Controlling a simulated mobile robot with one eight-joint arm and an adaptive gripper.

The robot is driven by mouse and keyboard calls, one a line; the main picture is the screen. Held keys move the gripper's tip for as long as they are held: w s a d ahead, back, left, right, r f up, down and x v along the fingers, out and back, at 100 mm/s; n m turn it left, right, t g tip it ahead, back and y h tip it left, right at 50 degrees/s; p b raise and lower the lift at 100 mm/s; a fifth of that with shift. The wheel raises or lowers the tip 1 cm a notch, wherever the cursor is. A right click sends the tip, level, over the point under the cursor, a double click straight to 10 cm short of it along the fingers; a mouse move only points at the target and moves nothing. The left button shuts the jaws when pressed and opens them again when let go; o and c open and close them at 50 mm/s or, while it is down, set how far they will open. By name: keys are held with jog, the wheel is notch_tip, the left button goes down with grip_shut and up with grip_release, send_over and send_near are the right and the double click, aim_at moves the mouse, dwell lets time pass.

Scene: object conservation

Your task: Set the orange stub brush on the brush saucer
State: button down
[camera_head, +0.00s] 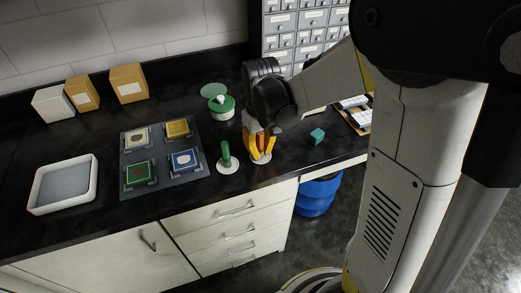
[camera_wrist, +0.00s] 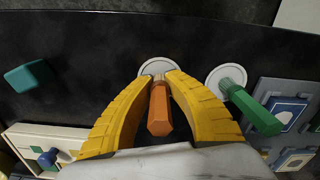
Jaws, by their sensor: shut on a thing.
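My gripper (camera_wrist: 158,82) has yellow fingers on either side of the orange stub brush (camera_wrist: 160,112), shut on it. In the wrist view the brush's bristle end lies over a round white saucer (camera_wrist: 150,67). In the head view my gripper (camera_head: 262,150) is low over that saucer (camera_head: 259,159), with the brush mostly hidden between the fingers. I cannot tell whether the bristles touch the saucer. A second white saucer (camera_head: 228,168) beside it bears an upright green stub brush (camera_head: 226,152).
A teal cube (camera_head: 317,136) lies on the black counter to the right. A grey board (camera_head: 192,176) with several framed tiles and a white tray (camera_head: 90,187) are to the left. A green-topped jar (camera_head: 222,108) stands behind. Boxes (camera_head: 128,84) stand by the wall.

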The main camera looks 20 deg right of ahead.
jog(key=shift+f, duration=0.15)
jog(key=c, duration=1.4)
grip_release()
jog(key=shift+o, duration=0.2)
notch_tip(320, 180, up, 12)
jog(key=shift+r, duration=0.1)
